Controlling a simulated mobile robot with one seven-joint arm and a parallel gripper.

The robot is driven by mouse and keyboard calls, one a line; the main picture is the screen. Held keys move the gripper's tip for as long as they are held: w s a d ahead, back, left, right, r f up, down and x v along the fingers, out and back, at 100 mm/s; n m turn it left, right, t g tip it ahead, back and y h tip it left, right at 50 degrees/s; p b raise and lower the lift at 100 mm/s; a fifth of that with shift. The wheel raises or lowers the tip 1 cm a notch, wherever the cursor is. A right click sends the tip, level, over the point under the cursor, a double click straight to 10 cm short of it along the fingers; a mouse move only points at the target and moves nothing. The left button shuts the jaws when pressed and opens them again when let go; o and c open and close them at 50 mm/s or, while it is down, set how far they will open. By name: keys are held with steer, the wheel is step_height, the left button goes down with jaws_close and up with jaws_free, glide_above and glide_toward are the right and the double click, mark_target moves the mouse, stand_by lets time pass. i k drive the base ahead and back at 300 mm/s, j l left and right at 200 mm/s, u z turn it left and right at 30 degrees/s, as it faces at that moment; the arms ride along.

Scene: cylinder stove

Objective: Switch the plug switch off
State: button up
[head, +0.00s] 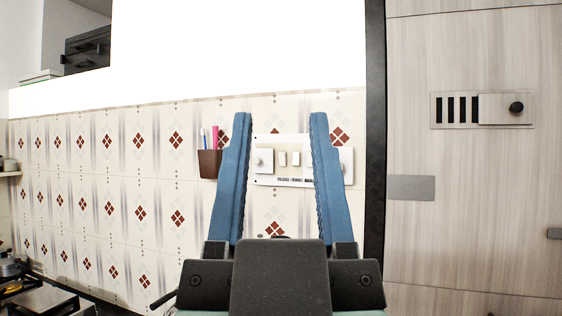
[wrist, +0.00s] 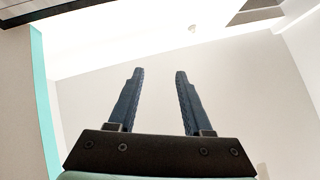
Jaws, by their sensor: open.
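A white switch plate (head: 280,141) is mounted on the tiled wall, seen in the head view between my fingers. It carries two small rocker switches near its middle and a round knob (head: 259,162) at its left side. A similar piece at its right side is partly covered by my right finger. My gripper (head: 281,118) is open and empty, its two blue fingers pointing up in front of the plate. I cannot tell the distance to the plate or the switch positions. In the wrist view my gripper (wrist: 159,73) faces a plain wall and ceiling; no switch shows there.
A brown holder (head: 209,164) with pens or brushes hangs left of the plate. A wood-grain door panel (head: 470,210) with a slotted vent stands at the right, past a dark vertical edge (head: 375,150). A stove (head: 40,300) is at the lower left.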

mark_target(282, 156)
steer(key=i+j, duration=0.15)
steer(key=j, duration=0.3)
steer(key=i+j, duration=0.1)
steer(key=j, duration=0.35)
steer(key=i+j, duration=0.15)
steer(key=i, duration=0.25)
steer(key=i+j+z, duration=0.1)
steer(key=i, duration=0.3)
steer(key=i+j, duration=0.2)
steer(key=i, duration=0.2)
steer(key=i+l+z, duration=0.05)
